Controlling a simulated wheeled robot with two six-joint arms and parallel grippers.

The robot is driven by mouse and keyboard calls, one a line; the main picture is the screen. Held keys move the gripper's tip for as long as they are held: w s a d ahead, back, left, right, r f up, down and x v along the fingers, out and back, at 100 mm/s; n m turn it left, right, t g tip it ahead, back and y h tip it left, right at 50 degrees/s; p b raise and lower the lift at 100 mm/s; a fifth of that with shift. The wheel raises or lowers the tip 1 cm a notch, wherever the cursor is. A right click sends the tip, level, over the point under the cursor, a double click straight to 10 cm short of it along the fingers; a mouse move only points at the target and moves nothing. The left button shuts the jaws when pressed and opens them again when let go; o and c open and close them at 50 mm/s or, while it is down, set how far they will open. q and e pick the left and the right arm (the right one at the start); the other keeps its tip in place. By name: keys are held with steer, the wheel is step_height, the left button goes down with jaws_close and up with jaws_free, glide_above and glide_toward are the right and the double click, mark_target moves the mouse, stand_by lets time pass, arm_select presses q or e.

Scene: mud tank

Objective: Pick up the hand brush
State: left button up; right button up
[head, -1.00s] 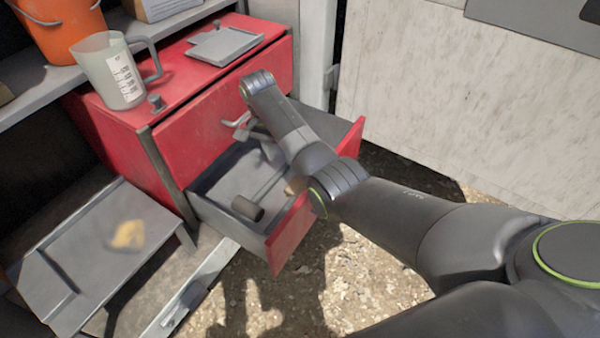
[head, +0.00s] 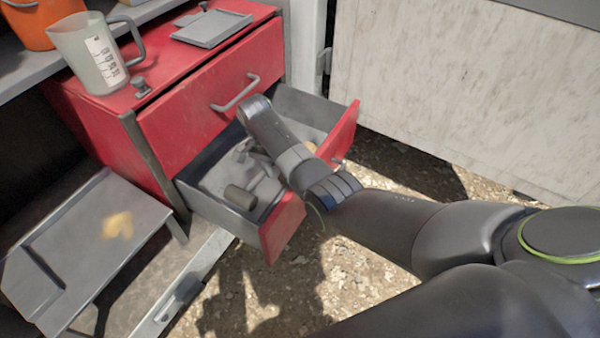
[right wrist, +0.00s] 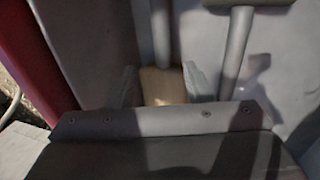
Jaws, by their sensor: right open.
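My right gripper (right wrist: 163,88) is open inside the pulled-out drawer (head: 283,232) of the red cabinet. In the right wrist view its two fingers stand on either side of a tan block (right wrist: 163,84) with a grey shaft running up from it. This looks like the hand brush, but only part of it shows. Whether the fingers touch it I cannot tell. In the head view my forearm hides most of the gripper and drawer contents; a small tan patch shows beyond the arm. My left gripper is not in view.
A dark cylinder (head: 240,197) lies in the drawer's near end. A T-shaped grey tool (right wrist: 237,52) lies right of the gripper. The drawer's walls are close around. A jug (head: 90,60) and a flat grey tray (head: 212,28) sit on the cabinet (head: 160,75).

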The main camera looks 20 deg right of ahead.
mark_target(284, 187)
steer(key=shift+b+x, duration=0.4)
steer(key=shift+x, duration=0.95)
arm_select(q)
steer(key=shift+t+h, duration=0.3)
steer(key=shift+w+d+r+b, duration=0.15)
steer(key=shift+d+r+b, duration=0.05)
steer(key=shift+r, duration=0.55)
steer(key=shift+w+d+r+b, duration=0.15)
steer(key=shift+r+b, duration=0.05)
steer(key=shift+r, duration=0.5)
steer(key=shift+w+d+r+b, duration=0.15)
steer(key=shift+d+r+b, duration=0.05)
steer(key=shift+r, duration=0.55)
arm_select(e)
steer(key=shift+w+x, duration=0.15)
steer(key=shift+x, duration=0.8)
steer(key=shift+w+x, duration=0.1)
steer(key=shift+x, duration=0.85)
jaws_close()
